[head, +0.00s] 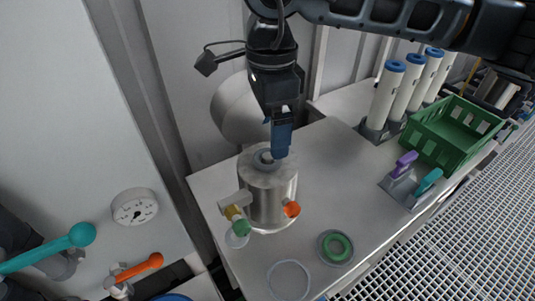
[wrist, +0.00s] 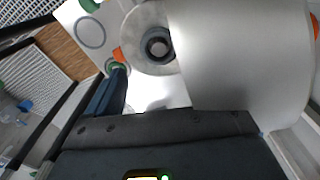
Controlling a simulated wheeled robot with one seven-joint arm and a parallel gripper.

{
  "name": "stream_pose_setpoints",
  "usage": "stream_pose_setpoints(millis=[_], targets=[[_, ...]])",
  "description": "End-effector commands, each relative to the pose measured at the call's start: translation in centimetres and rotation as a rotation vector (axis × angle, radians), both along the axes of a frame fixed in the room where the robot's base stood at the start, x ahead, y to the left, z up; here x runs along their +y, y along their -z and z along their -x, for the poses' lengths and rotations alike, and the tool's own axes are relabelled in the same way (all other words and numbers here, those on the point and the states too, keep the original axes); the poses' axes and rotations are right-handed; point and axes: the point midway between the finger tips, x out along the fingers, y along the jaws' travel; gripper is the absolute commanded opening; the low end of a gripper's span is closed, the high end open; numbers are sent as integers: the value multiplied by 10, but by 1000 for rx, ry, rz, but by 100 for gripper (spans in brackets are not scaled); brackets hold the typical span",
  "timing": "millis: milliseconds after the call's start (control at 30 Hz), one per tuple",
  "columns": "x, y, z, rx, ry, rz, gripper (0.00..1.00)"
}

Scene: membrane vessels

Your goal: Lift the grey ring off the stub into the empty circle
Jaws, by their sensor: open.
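The grey ring (head: 264,157) sits around the stub on top of the steel vessel (head: 268,195). In the wrist view the ring (wrist: 158,47) shows as a dark ring on the pale round lid. The empty circle (head: 288,280) is a thin outline on the bench, in front of the vessel; the wrist view shows a circle (wrist: 90,32) at upper left. My gripper (head: 280,152) is open, with blue fingers pointing down, just above and right of the ring in the head view. Whether a finger touches the ring cannot be told. One finger shows in the wrist view.
A green ring (head: 337,247) lies on a dark disc right of the empty circle. The vessel has orange (head: 292,209) and green (head: 241,228) side fittings. A drum (head: 236,108) stands close behind my gripper. A green crate (head: 450,133) and white cylinders are at right.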

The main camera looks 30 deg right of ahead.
Motion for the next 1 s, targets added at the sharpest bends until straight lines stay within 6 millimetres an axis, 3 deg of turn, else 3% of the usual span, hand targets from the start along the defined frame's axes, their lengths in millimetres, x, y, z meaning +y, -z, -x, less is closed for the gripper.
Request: stream_pose_setpoints(millis=[167,500,800,1000], targets=[[0,10,0,1,0,0,87],[0,51,0,2,1,-1,87],[0,56,0,0,-1,0,87],[0,56,0,0,-1,0,68]])
